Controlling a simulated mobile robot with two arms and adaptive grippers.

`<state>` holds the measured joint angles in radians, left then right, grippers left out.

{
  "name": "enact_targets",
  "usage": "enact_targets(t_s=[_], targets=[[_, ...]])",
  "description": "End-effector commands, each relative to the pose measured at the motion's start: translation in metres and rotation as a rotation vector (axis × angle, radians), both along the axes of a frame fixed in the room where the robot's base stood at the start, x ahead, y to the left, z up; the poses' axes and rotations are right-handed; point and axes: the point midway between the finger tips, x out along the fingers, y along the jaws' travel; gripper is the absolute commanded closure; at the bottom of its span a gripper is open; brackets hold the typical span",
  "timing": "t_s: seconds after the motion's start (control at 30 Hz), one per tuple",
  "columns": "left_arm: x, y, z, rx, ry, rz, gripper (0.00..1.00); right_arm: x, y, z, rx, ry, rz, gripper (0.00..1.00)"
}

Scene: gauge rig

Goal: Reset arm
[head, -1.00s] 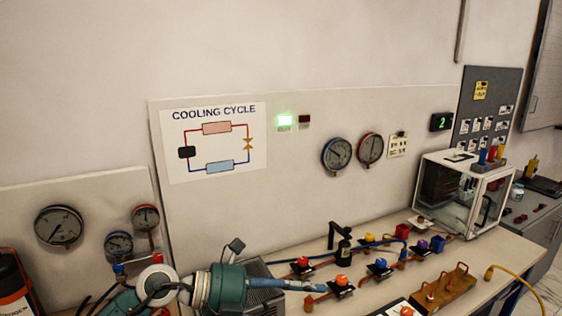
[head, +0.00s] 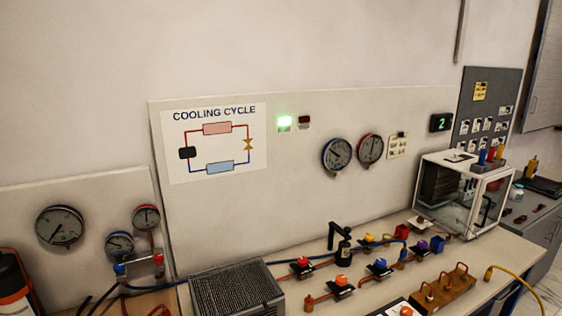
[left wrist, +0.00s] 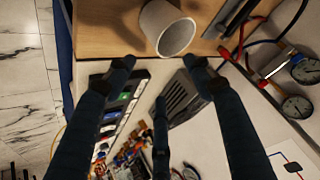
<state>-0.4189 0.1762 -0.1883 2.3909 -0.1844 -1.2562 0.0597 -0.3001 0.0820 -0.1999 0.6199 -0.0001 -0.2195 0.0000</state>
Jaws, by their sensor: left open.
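My left gripper (left wrist: 160,85) shows in the left wrist view with its dark fingers spread apart and nothing between them. It is above the bench, with a white cup (left wrist: 170,28) beyond the fingertips at the top of the picture. My left arm and gripper are out of the head view. My right gripper is in neither view.
In the head view a dark finned unit (head: 237,290) stands on the bench beside the gauge manifold (head: 140,262). Several valves with coloured knobs, a copper-piped block (head: 445,290) and a glass-fronted cabinet (head: 460,195) are to the right. Wall gauges (head: 337,153) hang behind.

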Motion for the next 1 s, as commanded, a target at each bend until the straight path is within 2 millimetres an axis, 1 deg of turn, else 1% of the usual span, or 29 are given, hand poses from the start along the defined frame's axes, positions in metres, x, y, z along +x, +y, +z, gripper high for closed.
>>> enact_targets(t_s=[0.03,0.13,0.17,0.2,0.27,0.3,0.37,0.4,0.5,0.57,0.67,0.77,0.8,0.87,0.9,0.97,1.0], targets=[[-0.020,-0.001,-0.012,-0.020,0.066,0.008,0.47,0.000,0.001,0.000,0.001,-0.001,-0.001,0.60],[-0.056,-0.004,-0.029,-0.051,0.182,0.016,0.47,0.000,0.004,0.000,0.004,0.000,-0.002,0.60],[-0.065,-0.005,-0.032,-0.060,0.211,0.016,0.47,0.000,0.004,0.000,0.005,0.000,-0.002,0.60],[-0.078,-0.007,-0.037,-0.071,0.252,0.016,0.47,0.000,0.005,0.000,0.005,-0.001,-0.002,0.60],[-0.097,-0.010,-0.043,-0.086,0.310,0.017,0.47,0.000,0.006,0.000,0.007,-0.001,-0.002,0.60],[-0.110,-0.012,-0.047,-0.098,0.348,0.016,0.47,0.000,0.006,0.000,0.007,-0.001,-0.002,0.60],[-0.128,-0.014,-0.051,-0.113,0.400,0.015,0.47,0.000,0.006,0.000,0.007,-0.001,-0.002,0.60],[-0.140,-0.016,-0.053,-0.122,0.437,0.013,0.47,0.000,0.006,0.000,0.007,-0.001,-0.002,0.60],[-0.129,-0.017,-0.091,-0.118,0.442,0.012,0.47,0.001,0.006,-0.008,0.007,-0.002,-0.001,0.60],[-0.126,-0.017,-0.111,-0.117,0.448,0.012,0.47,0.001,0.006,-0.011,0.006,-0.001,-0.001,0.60],[-0.123,-0.018,-0.146,-0.115,0.459,0.011,0.47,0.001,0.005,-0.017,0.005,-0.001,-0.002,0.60],[-0.121,-0.019,-0.187,-0.114,0.473,0.010,0.47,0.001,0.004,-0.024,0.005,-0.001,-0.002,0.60],[-0.122,-0.019,-0.205,-0.113,0.480,0.010,0.47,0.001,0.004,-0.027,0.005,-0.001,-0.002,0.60],[-0.124,-0.019,-0.235,-0.112,0.490,0.008,0.47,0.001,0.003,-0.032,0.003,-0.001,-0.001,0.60],[-0.126,-0.019,-0.257,-0.111,0.498,0.008,0.47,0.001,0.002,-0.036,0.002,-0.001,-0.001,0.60],[-0.132,-0.019,-0.294,-0.110,0.510,0.006,0.47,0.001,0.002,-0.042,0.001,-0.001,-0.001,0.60],[-0.139,-0.018,-0.322,-0.108,0.521,0.006,0.47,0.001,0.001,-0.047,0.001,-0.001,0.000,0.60]])
